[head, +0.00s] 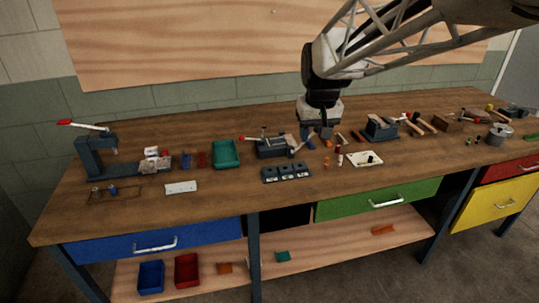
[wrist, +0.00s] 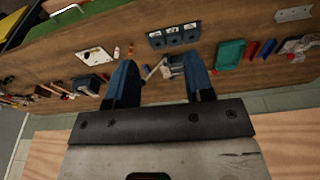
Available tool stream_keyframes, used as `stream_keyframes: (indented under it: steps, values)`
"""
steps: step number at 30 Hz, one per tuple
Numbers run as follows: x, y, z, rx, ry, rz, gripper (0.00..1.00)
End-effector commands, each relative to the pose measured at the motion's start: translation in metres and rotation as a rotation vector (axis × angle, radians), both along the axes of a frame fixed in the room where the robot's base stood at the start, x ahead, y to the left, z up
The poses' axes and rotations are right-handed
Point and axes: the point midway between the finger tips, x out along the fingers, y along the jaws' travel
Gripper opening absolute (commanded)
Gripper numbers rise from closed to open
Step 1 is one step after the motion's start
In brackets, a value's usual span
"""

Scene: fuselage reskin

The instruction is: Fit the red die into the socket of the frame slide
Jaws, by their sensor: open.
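My gripper (head: 318,132) points down over the middle of the bench, near a small vise-like tool (head: 272,147) with a red knob. In the wrist view its two blue fingers are apart, with nothing held between them (wrist: 160,64). I cannot pick out the red die for certain. A small dark red block (head: 202,160) stands beside a blue one left of the green tray; it also shows in the wrist view (wrist: 253,49). A blue lever press (head: 92,157) with a red handle tip stands at the far left. I cannot make out a slide socket on it.
A green tray (head: 226,154) and a dark three-part block (head: 286,173) sit mid-bench. A white plate (head: 181,187) and a thin frame (head: 128,196) with small parts lie front left. A white board (head: 365,158) and several tools lie right. Bare wood shows along the front.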

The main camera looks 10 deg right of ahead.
Motion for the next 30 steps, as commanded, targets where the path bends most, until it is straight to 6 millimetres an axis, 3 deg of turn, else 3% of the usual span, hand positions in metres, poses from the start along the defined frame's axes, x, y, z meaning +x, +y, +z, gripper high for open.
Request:
stream_keyframes:
  steps: [10,18,24,30]
  values:
    - [-0.102,0.044,-0.002,-0.002,-0.022,0.031,0.48]
    - [-0.177,0.068,-0.019,0.0,-0.037,0.053,0.48]
    - [-0.217,0.077,-0.033,0.001,-0.043,0.063,0.48]
    - [-0.232,0.08,-0.039,0.001,-0.045,0.067,0.48]
